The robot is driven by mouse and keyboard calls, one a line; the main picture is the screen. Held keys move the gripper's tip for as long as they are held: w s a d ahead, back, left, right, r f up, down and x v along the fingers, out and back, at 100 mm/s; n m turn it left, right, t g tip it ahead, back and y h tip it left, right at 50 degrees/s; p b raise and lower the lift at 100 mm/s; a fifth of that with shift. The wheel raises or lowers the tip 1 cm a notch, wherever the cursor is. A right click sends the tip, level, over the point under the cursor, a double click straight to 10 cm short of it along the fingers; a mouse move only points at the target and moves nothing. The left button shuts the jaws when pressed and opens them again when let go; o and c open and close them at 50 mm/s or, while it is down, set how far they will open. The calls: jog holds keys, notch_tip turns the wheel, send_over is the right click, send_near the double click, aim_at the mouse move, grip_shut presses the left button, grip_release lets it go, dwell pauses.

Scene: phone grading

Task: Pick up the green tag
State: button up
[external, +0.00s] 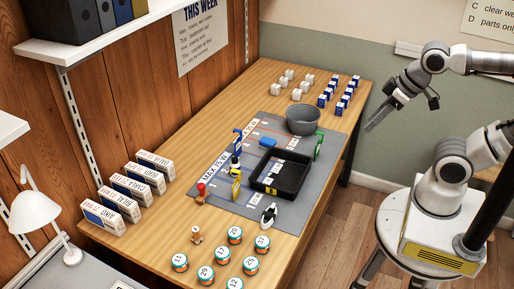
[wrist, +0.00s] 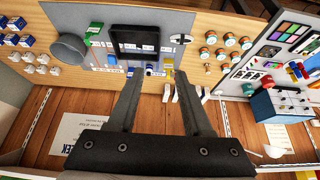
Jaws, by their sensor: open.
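The green tag (external: 319,144) stands upright at the right edge of the grey mat, beside the grey bowl, in the external view. A small green shape near the bowl in the wrist view (wrist: 95,28) appears to be the same tag. My gripper (external: 372,124) is in the air to the right of the table, apart from the tag. In the wrist view its two fingers (wrist: 157,80) are spread with nothing held between them.
The grey bowl (external: 303,120) and black tray (external: 281,174) stand close to the tag. Blue and yellow tags (external: 236,187), a blue block (external: 268,141) and figurines share the mat (external: 222,196). Small boxes (external: 350,92) stand behind; round tins (external: 235,235) stand in front.

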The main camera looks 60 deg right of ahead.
jog(key=shift+o, duration=0.3)
jog(key=o, duration=0.7)
jog(key=shift+o, duration=0.2)
